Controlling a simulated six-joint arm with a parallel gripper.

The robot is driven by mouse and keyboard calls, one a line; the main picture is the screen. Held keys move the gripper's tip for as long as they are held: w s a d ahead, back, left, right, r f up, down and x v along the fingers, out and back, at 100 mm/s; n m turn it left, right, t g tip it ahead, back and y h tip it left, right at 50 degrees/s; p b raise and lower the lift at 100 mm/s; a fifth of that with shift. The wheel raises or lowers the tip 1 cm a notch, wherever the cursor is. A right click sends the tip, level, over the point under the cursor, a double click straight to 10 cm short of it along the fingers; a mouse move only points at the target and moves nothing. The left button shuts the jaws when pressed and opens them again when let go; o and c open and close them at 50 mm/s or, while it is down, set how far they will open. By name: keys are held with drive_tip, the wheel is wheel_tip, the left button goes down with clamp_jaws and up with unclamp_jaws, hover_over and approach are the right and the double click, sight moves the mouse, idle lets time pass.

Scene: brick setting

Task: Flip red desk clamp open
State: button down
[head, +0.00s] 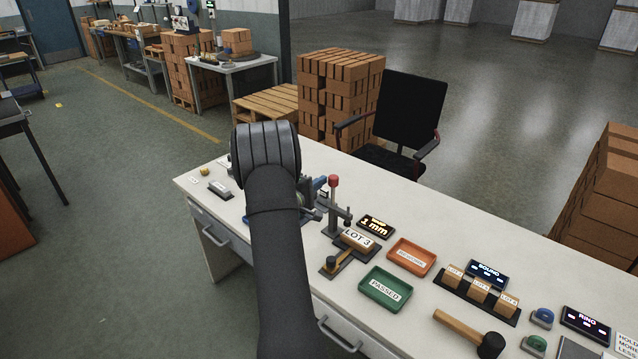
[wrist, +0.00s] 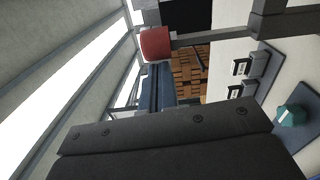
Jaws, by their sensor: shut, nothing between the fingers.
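The red desk clamp (head: 334,182) stands on the white bench beside the LOT 3 block, just right of my arm. Its red-tipped handle points upright above a grey metal body. In the wrist view the red tip (wrist: 156,42) shows near the top, with its grey lever running to the right. My gripper (wrist: 165,125) fills the lower part of the wrist view as a dark bolted body, shut and empty. The red tip appears just beyond it, with a visible gap in that picture. In the head view my arm hides most of the gripper.
The LOT 3 block (head: 357,239) sits on a dark base by the clamp. An orange tray (head: 411,257) and a green PASSED tray (head: 385,288) lie to the right. A mallet (head: 465,333) lies near the front edge.

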idle(0.3)
drive_tip(key=s+a, duration=0.5)
drive_tip(key=a, duration=0.5)
drive_tip(key=shift+s+a, duration=0.15)
drive_tip(key=shift+a, duration=0.05)
drive_tip(key=x, duration=1)
drive_tip(key=shift+w+a+f+n, duration=0.15)
drive_tip(key=shift+w+f+n, duration=0.25)
drive_tip(key=shift+f+n, duration=0.55)
drive_tip(key=shift+w+a+f+n, duration=0.15)
drive_tip(key=shift+w+f+n, duration=0.4)
drive_tip(key=shift+n, duration=0.55)
drive_tip(key=shift+w+a+f+n, duration=0.2)
drive_tip(key=shift+w+f+n, duration=0.1)
drive_tip(key=shift+f+n, duration=0.7)
drive_tip(key=shift+r, duration=0.15)
